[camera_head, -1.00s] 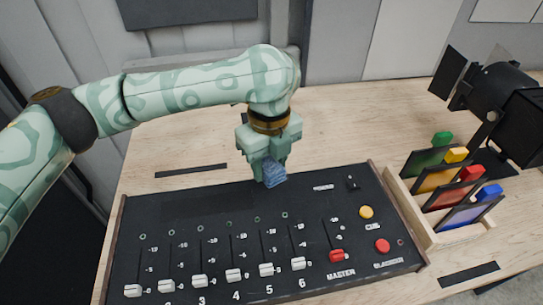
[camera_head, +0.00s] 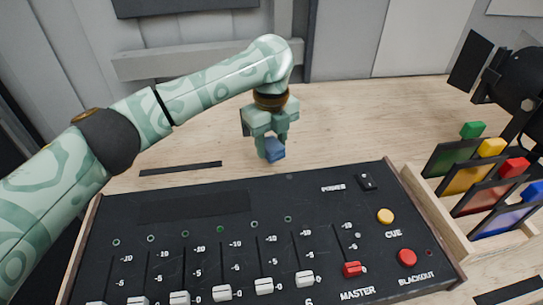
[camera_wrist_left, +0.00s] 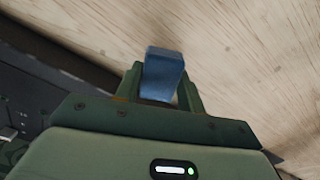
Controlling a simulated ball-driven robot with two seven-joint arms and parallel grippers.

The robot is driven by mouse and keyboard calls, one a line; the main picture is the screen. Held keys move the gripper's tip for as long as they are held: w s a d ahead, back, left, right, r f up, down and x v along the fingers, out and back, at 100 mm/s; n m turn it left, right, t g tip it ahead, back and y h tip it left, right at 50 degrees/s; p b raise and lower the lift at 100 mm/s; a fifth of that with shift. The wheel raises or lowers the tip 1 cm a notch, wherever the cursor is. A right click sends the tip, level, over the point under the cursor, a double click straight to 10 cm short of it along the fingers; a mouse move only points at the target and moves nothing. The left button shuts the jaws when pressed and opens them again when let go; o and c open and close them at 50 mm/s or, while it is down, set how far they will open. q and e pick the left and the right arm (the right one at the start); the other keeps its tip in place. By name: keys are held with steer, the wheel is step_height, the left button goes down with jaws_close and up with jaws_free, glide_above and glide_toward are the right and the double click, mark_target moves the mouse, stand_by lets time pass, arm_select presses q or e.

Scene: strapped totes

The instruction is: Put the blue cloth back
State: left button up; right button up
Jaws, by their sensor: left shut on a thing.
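My left gripper (camera_head: 270,146) is shut on the blue cloth (camera_head: 275,151), a small folded blue piece between its fingertips. The gripper points down just behind the back edge of the control desk (camera_head: 200,205), over the wooden table. In the left wrist view the blue cloth (camera_wrist_left: 162,72) stands out between the fingers, with bare wood beyond it. I cannot tell whether the cloth touches the table. My right gripper is in neither view.
A wooden rack (camera_head: 450,232) with several coloured filter frames stands right of the desk. A black stage lamp (camera_head: 515,85) is at the far right. The table (camera_head: 370,120) behind the desk is mostly clear. A dark strip (camera_head: 180,168) lies at left.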

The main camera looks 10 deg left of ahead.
mark_target(271, 153)
arm_select(q)
steer(key=f+b, duration=0.1)
steer(key=f, duration=0.2)
steer(key=f+b, duration=0.1)
steer(key=shift+w+f+b, duration=0.15)
steer(key=shift+w+b, duration=0.2)
steer(key=shift+s+r, duration=0.1)
steer(key=shift+r, duration=0.2)
steer(key=shift+f, duration=0.1)
steer(key=o, duration=0.9)
steer(key=shift+o, duration=0.2)
step_height(271, 153, up, 12)
steer(key=p, duration=0.6)
